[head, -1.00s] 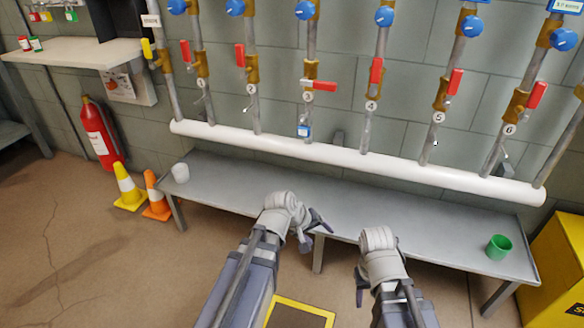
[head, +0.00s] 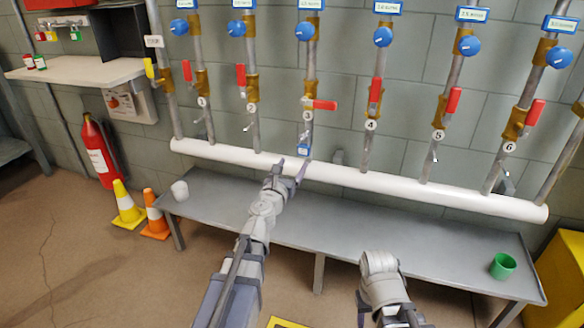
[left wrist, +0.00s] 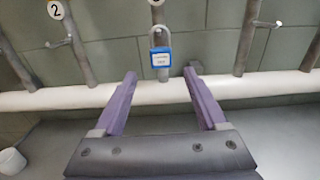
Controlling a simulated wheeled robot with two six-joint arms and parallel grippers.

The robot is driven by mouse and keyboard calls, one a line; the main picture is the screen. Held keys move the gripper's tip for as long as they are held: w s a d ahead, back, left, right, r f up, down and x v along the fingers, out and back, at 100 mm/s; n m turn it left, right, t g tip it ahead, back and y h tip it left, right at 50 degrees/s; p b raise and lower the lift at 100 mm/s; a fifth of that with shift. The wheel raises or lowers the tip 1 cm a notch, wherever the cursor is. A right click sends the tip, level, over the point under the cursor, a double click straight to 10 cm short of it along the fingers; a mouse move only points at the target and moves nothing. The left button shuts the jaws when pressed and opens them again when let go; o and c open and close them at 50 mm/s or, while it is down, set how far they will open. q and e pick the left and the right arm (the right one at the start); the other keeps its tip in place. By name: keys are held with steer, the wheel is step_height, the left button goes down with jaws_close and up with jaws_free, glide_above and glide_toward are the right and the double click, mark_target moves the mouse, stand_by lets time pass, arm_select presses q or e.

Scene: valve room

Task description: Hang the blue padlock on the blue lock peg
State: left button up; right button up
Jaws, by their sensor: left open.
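The blue padlock (head: 303,149) hangs below the red handle of pipe 3, just above the white header pipe. In the left wrist view the padlock (left wrist: 161,57) hangs by its grey shackle, upright, with a pale label. My left gripper (head: 288,170) is open and empty. In the left wrist view the padlock is ahead of and between the purple fingers (left wrist: 162,88), apart from both. My right gripper (head: 372,290) is low in front of the bench; its fingers are mostly hidden. I cannot make out a blue lock peg on the rack (head: 60,22) at upper left.
Red, yellow and green padlocks (head: 75,36) hang at the rack above a pale shelf (head: 75,72). A grey bench (head: 400,235) runs under the white pipe (head: 400,186), with a white cup (head: 180,191) and a green cup (head: 502,266). Red valve handles stick out nearby.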

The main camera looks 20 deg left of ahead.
mark_target(304, 144)
arm_select(q)
steer(key=shift+w, duration=0.1)
steer(key=shift+w+d, duration=0.15)
steer(key=shift+w, duration=2.9)
steer(key=shift+w+d, duration=0.1)
steer(key=shift+w, duration=2.95)
jaws_close()
steer(key=shift+r, duration=0.25)
steer(key=shift+r+p, duration=0.35)
steer(key=shift+p, duration=0.25)
steer(key=shift+s, duration=0.2)
